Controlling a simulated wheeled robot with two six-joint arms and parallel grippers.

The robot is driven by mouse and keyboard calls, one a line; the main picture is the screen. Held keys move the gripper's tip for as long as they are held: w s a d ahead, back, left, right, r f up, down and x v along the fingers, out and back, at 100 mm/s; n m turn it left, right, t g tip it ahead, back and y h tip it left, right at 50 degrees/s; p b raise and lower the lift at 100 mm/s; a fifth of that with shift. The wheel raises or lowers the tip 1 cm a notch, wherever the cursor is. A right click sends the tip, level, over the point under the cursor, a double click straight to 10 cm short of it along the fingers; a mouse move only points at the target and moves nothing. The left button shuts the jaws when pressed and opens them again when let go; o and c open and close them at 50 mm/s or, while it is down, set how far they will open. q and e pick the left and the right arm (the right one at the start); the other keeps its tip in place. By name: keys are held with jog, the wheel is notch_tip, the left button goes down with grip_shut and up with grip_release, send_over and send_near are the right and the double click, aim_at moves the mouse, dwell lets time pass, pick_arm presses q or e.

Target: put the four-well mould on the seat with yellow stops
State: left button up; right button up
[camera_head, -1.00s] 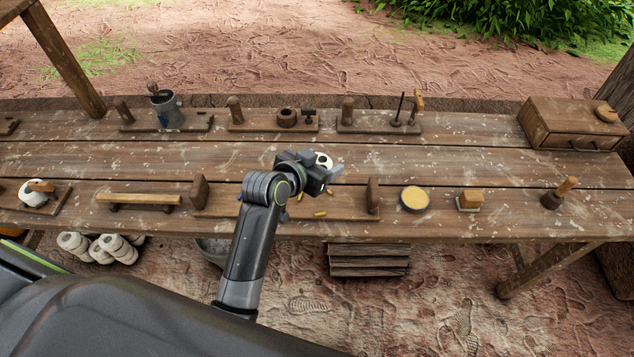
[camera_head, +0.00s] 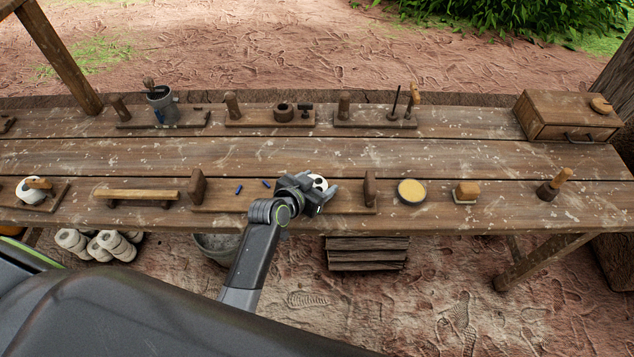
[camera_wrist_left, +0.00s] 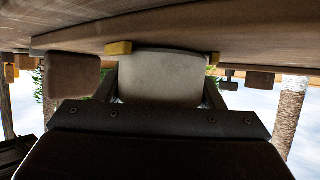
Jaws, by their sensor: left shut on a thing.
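The pale four-well mould (camera_head: 320,182) with dark round wells is between the fingers of my left gripper (camera_head: 311,192), which is shut on it. It hangs over the right part of the low wooden board (camera_head: 225,206) with upright end blocks. The head view hides the yellow stops behind the gripper. My right gripper is not in view.
Blue stops (camera_head: 239,188) mark the board's left part. End blocks (camera_head: 197,187) and (camera_head: 370,189) stand up at both ends. A round yellow-filled dish (camera_head: 411,191) and a wooden block (camera_head: 467,191) are to the right. Tool racks (camera_head: 270,118) line the back; the middle planks are clear.

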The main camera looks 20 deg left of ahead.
pick_arm(q)
jog(key=o, duration=1.1)
jog(key=shift+f, duration=0.1)
jog(key=shift+r, duration=0.25)
jog(key=shift+s+a, duration=0.1)
jog(key=shift+s, duration=0.25)
jog(key=v, duration=1.1)
jog(key=shift+s+r+b, duration=0.15)
jog(key=shift+b, duration=0.2)
